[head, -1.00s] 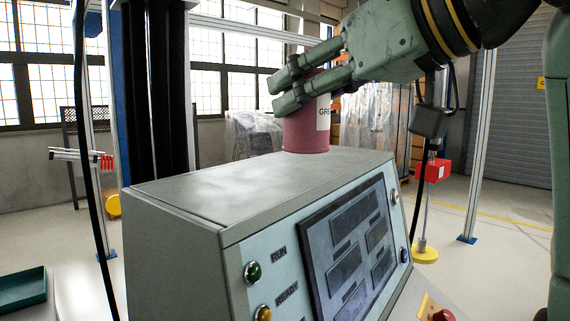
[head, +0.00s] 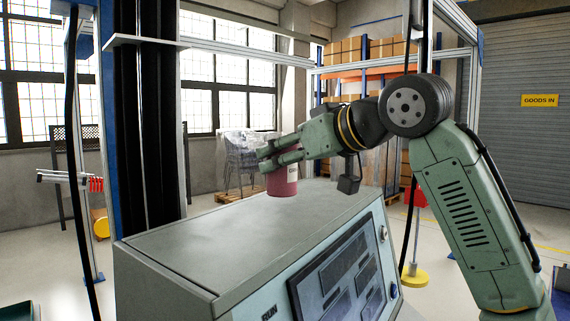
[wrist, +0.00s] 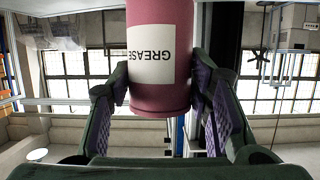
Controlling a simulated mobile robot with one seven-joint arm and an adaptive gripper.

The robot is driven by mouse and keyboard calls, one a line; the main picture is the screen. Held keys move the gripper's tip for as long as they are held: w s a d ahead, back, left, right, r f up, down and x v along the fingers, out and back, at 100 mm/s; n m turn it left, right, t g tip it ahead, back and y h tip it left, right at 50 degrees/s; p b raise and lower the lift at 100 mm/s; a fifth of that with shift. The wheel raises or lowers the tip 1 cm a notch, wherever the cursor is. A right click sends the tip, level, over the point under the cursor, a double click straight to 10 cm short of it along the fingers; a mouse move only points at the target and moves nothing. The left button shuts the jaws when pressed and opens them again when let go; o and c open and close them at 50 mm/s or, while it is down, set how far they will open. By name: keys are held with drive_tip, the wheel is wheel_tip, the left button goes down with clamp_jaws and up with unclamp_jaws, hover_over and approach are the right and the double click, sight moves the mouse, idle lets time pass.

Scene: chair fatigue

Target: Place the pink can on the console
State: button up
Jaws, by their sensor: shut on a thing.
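The pink can (head: 282,182) is held upright in my gripper (head: 266,160) in the head view. It is at the far edge of the console's flat grey top (head: 205,240); I cannot tell whether its base touches the top. In the wrist view the picture is upside down, and the can (wrist: 160,92) with its white GREASE label sits between both purple-padded fingers of my gripper (wrist: 163,88). The fingers are shut on it near its top end. The console's front panel carries a dark screen and buttons.
The console top is bare around the can. A yellow-footed stand (head: 415,275) is at right. Wrapped chairs on a pallet (head: 240,160) and shelves with boxes (head: 365,60) stand farther back.

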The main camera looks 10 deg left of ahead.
drive_tip(key=shift+d+f, duration=0.1)
drive_tip(key=shift+f, duration=1.1)
drive_tip(key=shift+f, duration=0.1)
drive_tip(key=o, duration=1.3)
drive_tip(key=shift+o, duration=0.2)
drive_tip(key=b+v, duration=0.2)
drive_tip(key=v, duration=1)
